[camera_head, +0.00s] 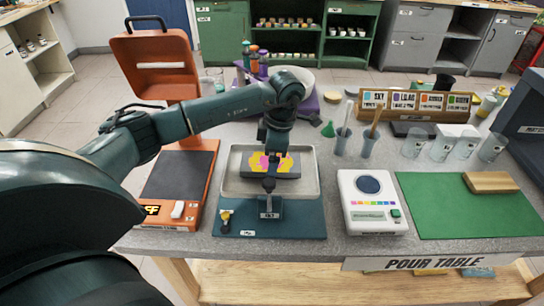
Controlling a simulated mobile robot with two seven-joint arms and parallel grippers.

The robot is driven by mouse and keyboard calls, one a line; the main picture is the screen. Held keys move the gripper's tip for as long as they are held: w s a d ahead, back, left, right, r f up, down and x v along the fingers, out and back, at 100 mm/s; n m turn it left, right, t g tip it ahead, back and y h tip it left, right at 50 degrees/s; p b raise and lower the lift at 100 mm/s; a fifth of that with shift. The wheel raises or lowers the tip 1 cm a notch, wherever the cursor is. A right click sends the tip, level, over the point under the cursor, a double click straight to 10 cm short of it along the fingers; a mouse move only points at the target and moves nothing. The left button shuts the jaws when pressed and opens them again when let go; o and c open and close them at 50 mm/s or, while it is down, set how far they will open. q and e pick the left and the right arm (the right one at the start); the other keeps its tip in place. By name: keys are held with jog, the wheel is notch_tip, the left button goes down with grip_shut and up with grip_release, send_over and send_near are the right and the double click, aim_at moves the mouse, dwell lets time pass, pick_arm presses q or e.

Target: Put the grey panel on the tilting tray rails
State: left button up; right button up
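A dark grey panel (287,171) with yellow and pink colour on its top face is over the middle of the beige tray (314,178) of the tilting stand. The tray sits on a teal base (300,222) with a dark upright post at the front. My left gripper (271,160) points down at the panel from above. Its fingers are small and partly hidden, so whether they grip the panel cannot be told. The rails under the panel are hidden, and I cannot tell whether the panel rests on them. My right gripper is not in view.
A white device (371,215) and a green mat (465,205) with a wooden block (491,182) lie to the right.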

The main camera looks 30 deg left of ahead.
pick_arm(q)
notch_tip(320, 180, up, 12)
jog(key=d, duration=0.1)
jog(key=shift+w+d+b, duration=0.3)
jog(key=shift+w+b, duration=0.1)
jog(key=shift+w, duration=0.05)
dwell(0.5)
